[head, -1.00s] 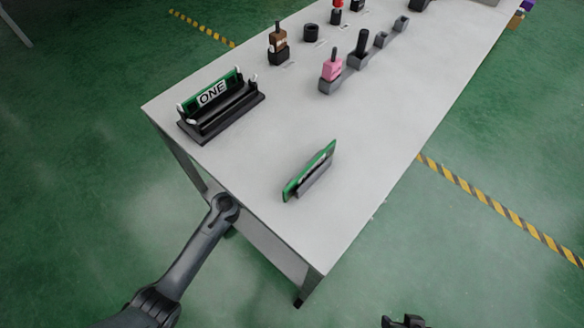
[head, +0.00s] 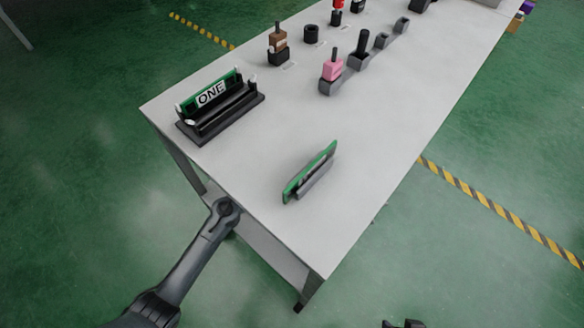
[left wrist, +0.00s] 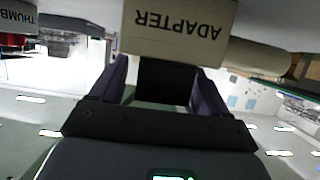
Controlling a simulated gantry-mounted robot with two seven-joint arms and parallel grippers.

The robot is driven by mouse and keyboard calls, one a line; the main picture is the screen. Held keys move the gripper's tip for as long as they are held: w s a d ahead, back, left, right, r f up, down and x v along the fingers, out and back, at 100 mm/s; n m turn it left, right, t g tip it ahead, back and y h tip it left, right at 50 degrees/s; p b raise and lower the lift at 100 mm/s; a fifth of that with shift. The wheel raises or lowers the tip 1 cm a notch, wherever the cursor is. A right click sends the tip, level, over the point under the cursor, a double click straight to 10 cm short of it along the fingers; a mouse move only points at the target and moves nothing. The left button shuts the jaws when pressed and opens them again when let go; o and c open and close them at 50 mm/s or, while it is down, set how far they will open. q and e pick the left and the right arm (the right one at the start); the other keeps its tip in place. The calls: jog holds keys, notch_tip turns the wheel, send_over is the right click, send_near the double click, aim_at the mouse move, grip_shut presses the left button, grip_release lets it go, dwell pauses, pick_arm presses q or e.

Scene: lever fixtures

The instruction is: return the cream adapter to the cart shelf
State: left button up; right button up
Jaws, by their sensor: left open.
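The cream adapter (left wrist: 180,42), a block labelled ADAPTER that reads upside down, is at the top of the left wrist view. A cream cylindrical part (left wrist: 262,58) shows to its right. My left gripper (left wrist: 163,74) is open; its two purple-grey fingers point at the block, with a dark piece between them. I cannot tell whether the fingers touch the adapter. In the head view my left arm reaches to the table's near left side, and the gripper and adapter are hidden. A small dark part of what seems my right gripper (head: 404,323) shows at the bottom edge; its jaws are unclear.
The white table (head: 250,170) carries a black holder with a ONE board (head: 213,94), a green board (head: 310,172) in a grey stand, a pink block (head: 333,69) and a brown block (head: 278,42).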

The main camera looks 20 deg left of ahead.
pick_arm(q)
jog(key=shift+s+a+r+p, duration=0.15)
jog(key=shift+s+r+p, duration=0.2)
jog(key=shift+p, duration=0.05)
jog(key=s+a+r+g+y+p, duration=0.1)
jog(key=s+r+g+p, duration=0.1)
jog(key=s, duration=0.9)
jog(key=s+a+r+n+g+y+p, duration=0.1)
jog(key=s+r+g, duration=0.3)
jog(key=s, duration=0.7)
jog(key=s+a+r+n+g+y+p, duration=0.1)
jog(key=s+a+r+g+y+p, duration=0.1)
jog(key=s, duration=1)
jog(key=shift+r+g+y+p, duration=0.3)
jog(key=shift+r+g+p, duration=0.15)
jog(key=shift+r, duration=0.35)
notch_tip(320, 180, up, 60)
jog(key=p, duration=6)
jog(key=shift+r, duration=0.2)
